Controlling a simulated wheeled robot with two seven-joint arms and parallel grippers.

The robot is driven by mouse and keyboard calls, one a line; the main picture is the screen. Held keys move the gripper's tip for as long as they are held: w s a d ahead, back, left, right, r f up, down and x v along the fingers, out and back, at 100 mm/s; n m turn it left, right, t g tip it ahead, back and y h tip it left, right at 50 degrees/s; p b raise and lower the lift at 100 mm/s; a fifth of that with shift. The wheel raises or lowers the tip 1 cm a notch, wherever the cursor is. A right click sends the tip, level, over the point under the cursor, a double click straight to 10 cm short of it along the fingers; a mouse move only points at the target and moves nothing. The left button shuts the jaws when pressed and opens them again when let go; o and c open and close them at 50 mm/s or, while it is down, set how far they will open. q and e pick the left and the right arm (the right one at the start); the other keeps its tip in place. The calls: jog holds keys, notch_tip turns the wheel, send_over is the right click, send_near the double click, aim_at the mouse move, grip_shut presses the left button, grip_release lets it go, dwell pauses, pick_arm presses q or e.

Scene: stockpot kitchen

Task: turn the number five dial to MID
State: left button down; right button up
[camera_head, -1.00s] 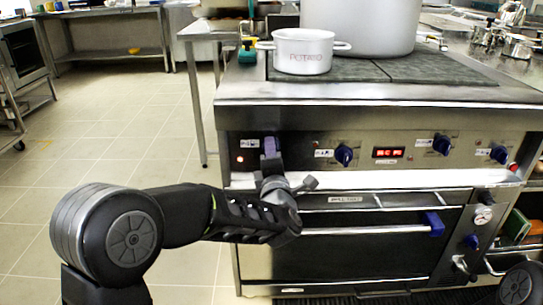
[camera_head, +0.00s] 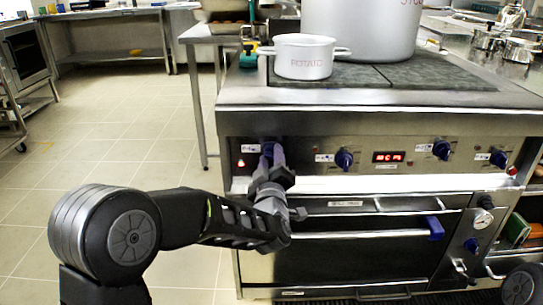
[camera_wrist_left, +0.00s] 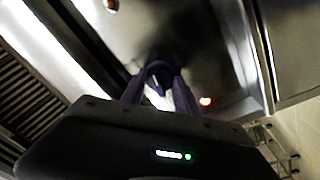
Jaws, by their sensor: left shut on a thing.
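My left gripper (camera_head: 272,152) reaches up to the stove's front panel and is shut on the leftmost blue dial (camera_wrist_left: 158,68). In the left wrist view its two fingers (camera_wrist_left: 155,85) stand on either side of this dial. The fingers hide most of the dial in the head view, so its pointer setting cannot be read. Three other blue dials show on the panel: one at the middle (camera_head: 344,159), one right of the display (camera_head: 442,150), and one at the far right (camera_head: 498,159). Their labels are too small to read. My right gripper is out of view.
A lit lamp (camera_head: 241,163) is beside the held dial. A red display (camera_head: 389,157) sits mid-panel. Below are a steel ledge and an oven door with a bar handle (camera_head: 365,232). A white pot (camera_head: 304,57) and a large stockpot (camera_head: 362,25) stand on top. Floor at left is clear.

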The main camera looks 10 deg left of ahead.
pick_arm(q)
jog(key=m+p, duration=0.2)
jog(key=m, duration=0.3)
jog(key=shift+r+h, duration=0.1)
jog(key=shift+h, duration=0.2)
jog(key=m+p, duration=0.2)
jog(key=m, duration=0.1)
jog(key=shift+m, duration=0.4)
jog(key=shift+a+m+g+p, duration=0.1)
jog(key=shift+m+g+p, duration=0.2)
jog(key=shift+m+p, duration=1.35)
pick_arm(e)
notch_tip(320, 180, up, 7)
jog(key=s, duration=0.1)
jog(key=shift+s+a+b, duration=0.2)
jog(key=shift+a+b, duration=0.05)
jog(key=shift+b, duration=0.2)
pick_arm(q)
jog(key=shift+m+h, duration=0.4)
jog(key=shift+m, duration=0.15)
jog(key=c, duration=0.9)
grip_release()
